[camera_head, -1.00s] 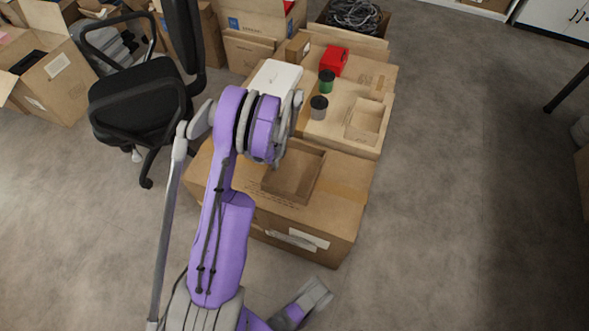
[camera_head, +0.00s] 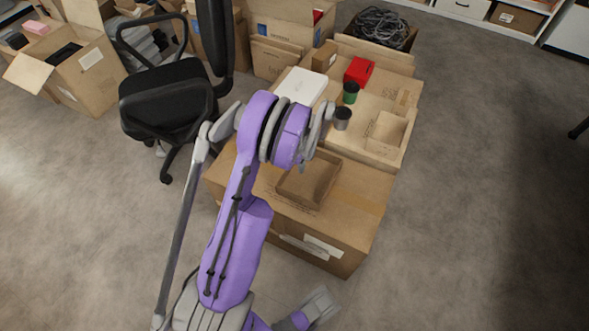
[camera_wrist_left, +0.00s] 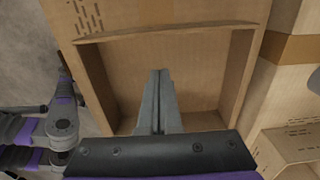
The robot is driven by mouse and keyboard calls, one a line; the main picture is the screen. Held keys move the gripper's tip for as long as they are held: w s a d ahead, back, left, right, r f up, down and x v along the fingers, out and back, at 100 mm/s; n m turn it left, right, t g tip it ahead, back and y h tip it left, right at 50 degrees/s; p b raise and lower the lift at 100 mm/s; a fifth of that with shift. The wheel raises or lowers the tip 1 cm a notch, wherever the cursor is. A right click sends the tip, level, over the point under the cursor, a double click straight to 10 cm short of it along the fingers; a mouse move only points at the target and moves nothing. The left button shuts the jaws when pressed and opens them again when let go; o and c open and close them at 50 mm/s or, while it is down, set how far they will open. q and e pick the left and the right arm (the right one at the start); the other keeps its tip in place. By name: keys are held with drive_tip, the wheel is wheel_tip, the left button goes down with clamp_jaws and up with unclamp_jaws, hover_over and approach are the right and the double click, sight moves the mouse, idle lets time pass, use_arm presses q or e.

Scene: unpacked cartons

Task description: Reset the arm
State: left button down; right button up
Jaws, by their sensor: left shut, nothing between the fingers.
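My left arm, purple and grey, rises from the bottom of the head view and bends down over the front carton (camera_head: 345,255). Its gripper (camera_head: 303,164) is mostly hidden behind its own wrist links, above the open shallow cardboard tray (camera_head: 318,192). In the left wrist view, the left gripper (camera_wrist_left: 159,80) has its fingers together with nothing between them, over that tray (camera_wrist_left: 90,70). Contact with the tray cannot be judged. A grey and purple arm end, apparently my right gripper (camera_head: 320,305), shows at the bottom of the head view; its fingers are not clear.
Behind the tray stand a grey cup (camera_head: 342,119), a green cup (camera_head: 351,93), a red box (camera_head: 359,71), a white box (camera_head: 302,87) and a smaller tray (camera_head: 386,132). A black office chair (camera_head: 165,95) is close on the left. The floor (camera_head: 480,200) on the right is clear.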

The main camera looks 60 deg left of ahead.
use_arm(q)
wheel_tip(320, 180, up, 6)
drive_tip(key=p, duration=0.1)
use_arm(e)
wheel_tip(320, 180, up, 2)
use_arm(q)
drive_tip(key=shift+w, duration=0.1)
drive_tip(key=s+d+r+n+t, duration=0.2)
drive_tip(key=d+r+n, duration=0.35)
drive_tip(key=d, duration=0.75)
drive_tip(key=s+d+r+n+t, duration=0.1)
drive_tip(key=s+d+r+n, duration=0.1)
drive_tip(key=d+r, duration=0.85)
drive_tip(key=s+d+f+n+t, duration=0.1)
drive_tip(key=s+d+n, duration=0.3)
drive_tip(key=s+d, duration=0.4)
drive_tip(key=w+d+r+t+p, duration=0.1)
drive_tip(key=w+r+p, duration=0.2)
drive_tip(key=r+p, duration=1.5)
wheel_tip(320, 180, up, 2)
drive_tip(key=shift+w+r, duration=0.1)
drive_tip(key=shift+w, duration=0.05)
use_arm(e)
wheel_tip(320, 180, up, 20)
drive_tip(key=w+t, duration=0.1)
drive_tip(key=w, duration=0.1)
drive_tip(key=shift+r, duration=0.25)
